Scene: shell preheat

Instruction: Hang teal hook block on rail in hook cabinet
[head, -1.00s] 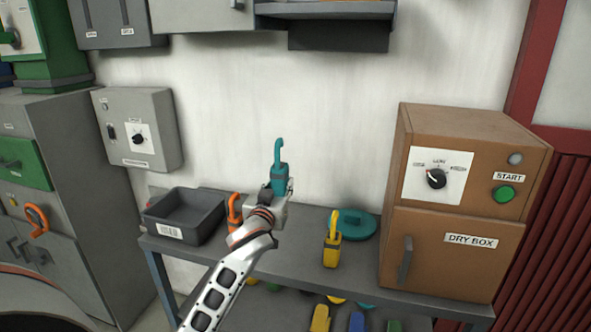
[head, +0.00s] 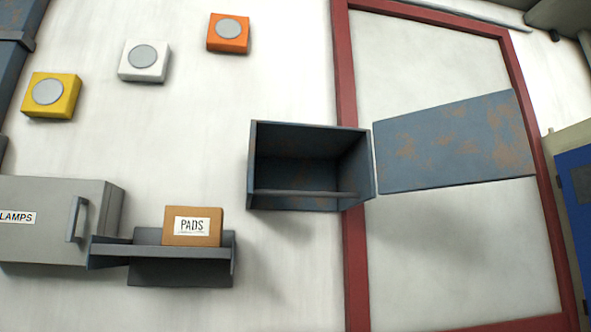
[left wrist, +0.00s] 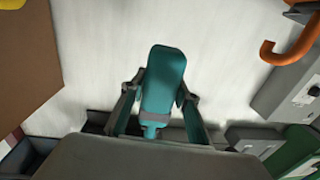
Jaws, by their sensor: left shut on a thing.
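The teal hook block (left wrist: 164,80) is in the left wrist view, between the fingers of my left gripper (left wrist: 157,97), which is shut on it. Its hook end is mostly hidden from this camera. The open hook cabinet (head: 252,165) is on the wall in the head view, a blue-grey box with a horizontal rail (head: 300,194) across its lower front. Its rust-patched door (head: 455,142) is swung open to the right. Neither gripper shows in the head view.
A shelf (head: 180,270) with a PADS box (head: 198,226) and a grey LAMPS cabinet (head: 60,220) are left of the open cabinet. Yellow, white and orange wall blocks are above. An orange hook (left wrist: 290,50) shows in the left wrist view.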

